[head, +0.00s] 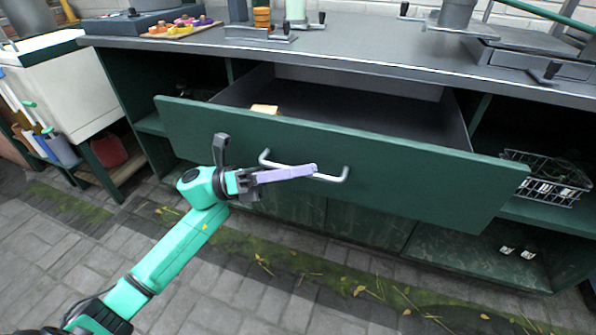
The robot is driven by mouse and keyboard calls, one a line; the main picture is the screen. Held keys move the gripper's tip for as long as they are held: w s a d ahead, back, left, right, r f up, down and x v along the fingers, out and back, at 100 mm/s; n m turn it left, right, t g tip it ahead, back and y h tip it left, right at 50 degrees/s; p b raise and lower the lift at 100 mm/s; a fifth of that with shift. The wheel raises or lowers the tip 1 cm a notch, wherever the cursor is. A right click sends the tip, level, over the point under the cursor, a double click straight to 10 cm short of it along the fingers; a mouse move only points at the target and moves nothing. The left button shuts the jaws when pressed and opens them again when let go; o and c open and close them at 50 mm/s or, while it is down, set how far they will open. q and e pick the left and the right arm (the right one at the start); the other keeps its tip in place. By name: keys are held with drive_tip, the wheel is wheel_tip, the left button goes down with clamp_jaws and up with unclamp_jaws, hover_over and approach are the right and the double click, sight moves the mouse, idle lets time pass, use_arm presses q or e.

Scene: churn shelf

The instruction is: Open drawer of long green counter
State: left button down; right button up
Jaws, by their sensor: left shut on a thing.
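The long green counter (300,48) has a grey top and runs across the view. Its wide green drawer (420,185) is pulled well out, and the dark inside shows, with a small tan block (265,109) near the front left. The drawer's silver bar handle (339,176) is on the middle of its front. My left gripper (314,170) reaches in from the lower left and is shut on the handle, its pale purple finger lying across the bar and hiding part of it. My right gripper is out of view.
Open shelves flank the drawer, with a wire basket (545,180) on the right one. A colourful tray (180,28) and metal tools stand on the counter. The paved floor (240,285) in front is clear.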

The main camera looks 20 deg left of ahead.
use_arm(q)
drive_tip(key=c, duration=1.2)
unclamp_jaws()
drive_tip(key=shift+o, duration=0.2)
drive_tip(key=shift+a, duration=0.15)
drive_tip(key=b+v, duration=0.1)
drive_tip(key=v, duration=1.3)
drive_tip(key=shift+a, duration=0.2)
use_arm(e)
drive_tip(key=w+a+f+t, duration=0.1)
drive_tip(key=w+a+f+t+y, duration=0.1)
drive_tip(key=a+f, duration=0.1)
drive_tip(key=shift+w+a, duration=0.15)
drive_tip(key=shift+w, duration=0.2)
use_arm(q)
drive_tip(key=shift+f, duration=0.15)
